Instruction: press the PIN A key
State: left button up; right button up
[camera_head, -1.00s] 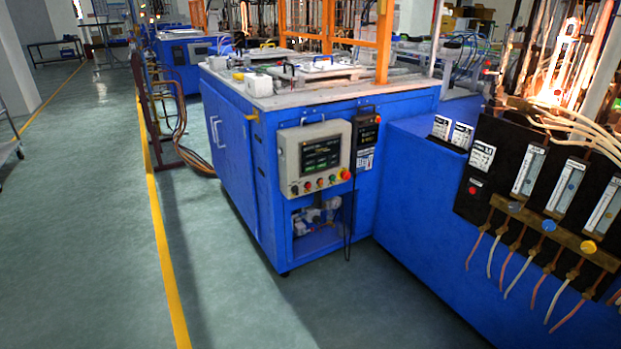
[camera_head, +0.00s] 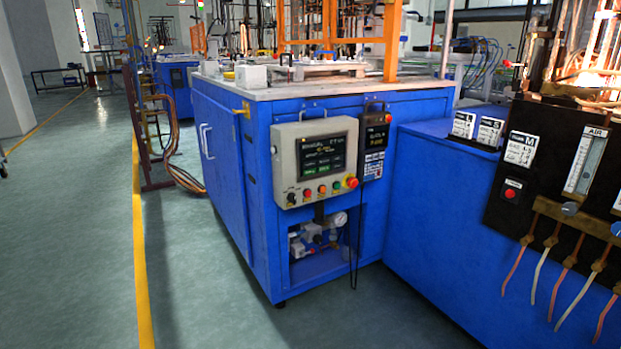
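A grey control box (camera_head: 316,161) is mounted on the front of the blue machine cabinet (camera_head: 265,215). It has a dark screen with small yellow and white text, a row of coloured buttons below it and a red knob at its lower right corner. Right of it hangs a dark handheld panel (camera_head: 375,142) with a small lit display and a pale keypad. The lettering on the keys is too small to read, so I cannot tell which is PIN A. Neither of my grippers is in view.
Right of the cabinet is a lower blue bench (camera_head: 430,215) with a black flowmeter panel (camera_head: 542,165) and hanging hoses. A cable loops down below the handheld panel. The grey-green floor (camera_head: 70,230) is clear left of the cabinet, with a yellow line (camera_head: 140,240) along it.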

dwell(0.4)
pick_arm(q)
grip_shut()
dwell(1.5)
